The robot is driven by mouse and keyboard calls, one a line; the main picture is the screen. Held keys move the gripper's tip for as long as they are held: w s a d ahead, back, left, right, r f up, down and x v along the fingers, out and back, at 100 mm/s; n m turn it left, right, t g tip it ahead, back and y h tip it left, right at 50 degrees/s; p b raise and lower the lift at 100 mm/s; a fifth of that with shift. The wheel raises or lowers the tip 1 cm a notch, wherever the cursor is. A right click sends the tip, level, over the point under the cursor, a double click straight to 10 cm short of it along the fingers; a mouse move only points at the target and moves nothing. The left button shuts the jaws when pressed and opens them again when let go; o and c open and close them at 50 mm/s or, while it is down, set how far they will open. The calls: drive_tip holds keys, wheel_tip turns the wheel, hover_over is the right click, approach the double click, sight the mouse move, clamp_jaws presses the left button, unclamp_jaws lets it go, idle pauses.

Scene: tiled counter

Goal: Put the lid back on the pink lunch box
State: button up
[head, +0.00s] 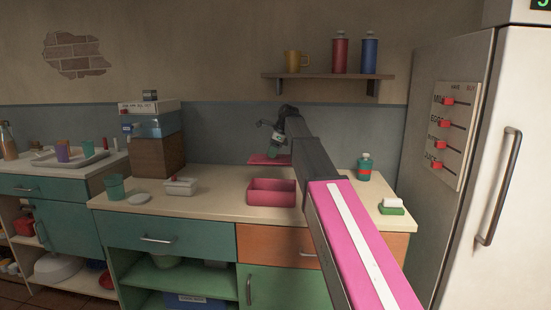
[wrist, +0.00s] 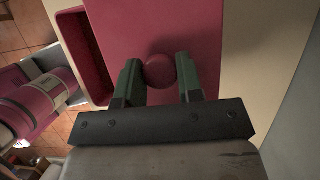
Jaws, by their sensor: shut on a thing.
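The pink lunch box (head: 271,198) stands open on the counter, left of my arm. Its pink lid (head: 262,160) is behind it and appears raised near the back wall. My gripper (head: 277,150) is above the lid. In the wrist view, my gripper (wrist: 158,70) is shut on the round knob of the lid (wrist: 215,35), one finger on each side. The lid looks flat and fills the upper middle there. Part of the open lunch box (wrist: 97,92) shows to its left, and the lid hides the rest.
A white container (head: 181,187), a pale disc (head: 139,198) and a teal cup (head: 115,186) stand left on the counter. A teal bottle (head: 365,167) and a green sponge holder (head: 391,208) are at the right. A shelf (head: 325,76) hangs above.

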drive_tip(key=s, duration=1.1)
drive_tip(key=shift+a+f, duration=0.15)
drive_tip(key=shift+f, duration=2.6)
drive_tip(key=shift+f, duration=0.15)
drive_tip(key=o, duration=1.5)
drive_tip(key=shift+w, duration=0.1)
wheel_tip(320, 180, up, 7)
